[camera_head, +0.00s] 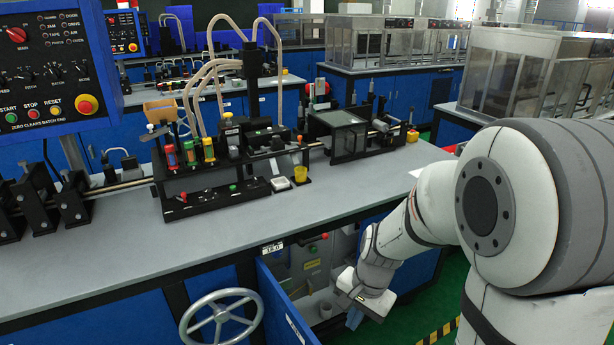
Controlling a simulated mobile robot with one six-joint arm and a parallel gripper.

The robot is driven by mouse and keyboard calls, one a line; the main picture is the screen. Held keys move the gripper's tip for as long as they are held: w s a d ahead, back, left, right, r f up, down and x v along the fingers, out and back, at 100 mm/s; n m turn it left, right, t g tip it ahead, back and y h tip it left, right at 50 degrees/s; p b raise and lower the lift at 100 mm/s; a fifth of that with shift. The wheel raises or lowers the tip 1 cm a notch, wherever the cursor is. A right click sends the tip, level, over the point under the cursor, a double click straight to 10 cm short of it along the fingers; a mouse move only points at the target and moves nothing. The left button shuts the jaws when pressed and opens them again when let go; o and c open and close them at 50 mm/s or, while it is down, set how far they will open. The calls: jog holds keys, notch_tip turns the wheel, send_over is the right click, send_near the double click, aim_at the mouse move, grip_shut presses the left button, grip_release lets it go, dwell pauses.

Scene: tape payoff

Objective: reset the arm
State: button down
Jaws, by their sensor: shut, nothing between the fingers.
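My arm enters from the right edge as a large white and grey limb. It bends down in front of the bench, and its wrist hangs low near the bench's open lower cabinet. My gripper (354,317) is at the end of it, pointing down, below the level of the bench top and apart from the machine. It is small and dark in this view, shut, with nothing seen in it. The grey bench top (345,212) lies above and behind it.
A tape machine (235,165) with hoses and coloured knobs stands on the bench. A control panel (50,65) hangs at upper left. A grey handwheel (220,318) and an open blue door (285,305) are left of my gripper. Green floor (410,318) shows right of it.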

jog(key=s+d+r+n+t+h, duration=0.1)
jog(key=s+d+r+n, duration=0.1)
jog(key=s+r, duration=0.3)
jog(key=s+d+r+n+t+h, duration=0.1)
jog(key=s+d+r+n, duration=0.2)
jog(key=s+r+n, duration=0.2)
notch_tip(320, 180, up, 2)
jog(key=shift+r+t, duration=0.25)
jog(key=shift+t, duration=0.15)
dwell(0.6)
